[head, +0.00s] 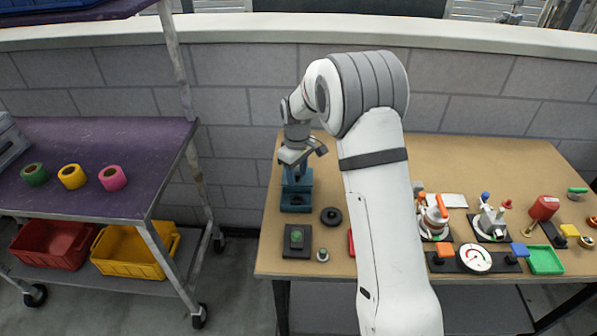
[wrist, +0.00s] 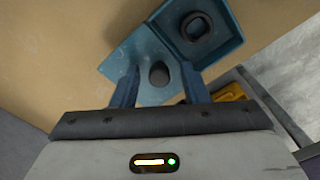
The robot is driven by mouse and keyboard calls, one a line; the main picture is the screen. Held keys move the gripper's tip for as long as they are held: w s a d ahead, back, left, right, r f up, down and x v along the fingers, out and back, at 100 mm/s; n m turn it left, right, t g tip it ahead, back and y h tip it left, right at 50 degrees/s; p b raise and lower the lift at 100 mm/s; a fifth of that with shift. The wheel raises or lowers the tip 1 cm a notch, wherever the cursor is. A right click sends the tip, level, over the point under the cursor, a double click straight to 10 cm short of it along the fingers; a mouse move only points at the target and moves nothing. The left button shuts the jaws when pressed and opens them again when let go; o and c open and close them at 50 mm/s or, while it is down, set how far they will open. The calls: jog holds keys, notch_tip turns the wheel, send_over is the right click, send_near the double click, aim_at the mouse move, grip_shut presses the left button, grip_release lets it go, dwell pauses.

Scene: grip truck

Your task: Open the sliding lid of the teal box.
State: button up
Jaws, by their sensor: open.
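The teal box (head: 296,198) stands at the left end of the wooden table, below my gripper (head: 301,157) in the head view. In the wrist view the teal box (wrist: 233,45) shows an open compartment with a dark ring-shaped object (wrist: 197,27) inside. Its flat teal lid (wrist: 136,56) lies slid to the lower left of that opening. A dark round knob (wrist: 158,75) stands on the lid. My gripper (wrist: 159,85) is open, with one finger on each side of the knob and visible gaps. Part of the lid is hidden behind the fingers.
A black disc (head: 331,216) and a black block with a green button (head: 297,240) are near the box. Several fixtures, including a green tray (head: 545,260), fill the table's right side. A purple-topped cart (head: 90,180) stands left, across a gap.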

aim_at(297, 173)
notch_tip(297, 173, up, 8)
jog(key=shift+f, duration=0.1)
dwell(0.4)
jog(key=s+d+r+m+t, duration=0.1)
jog(key=s+d+r+m, duration=0.1)
jog(key=s+d+r, duration=0.45)
jog(key=s+d+r+m, duration=0.1)
jog(key=s+r+m, duration=0.2)
jog(key=s, duration=0.6)
jog(key=s+d+f+m, duration=0.1)
jog(key=s+d+m, duration=0.1)
jog(key=s, duration=0.6)
jog(key=s+d+f+m+t, duration=0.1)
jog(key=s+d+m, duration=0.1)
jog(key=s, duration=0.7)
jog(key=shift+s+m+t, duration=0.2)
jog(key=shift+m+t, duration=0.1)
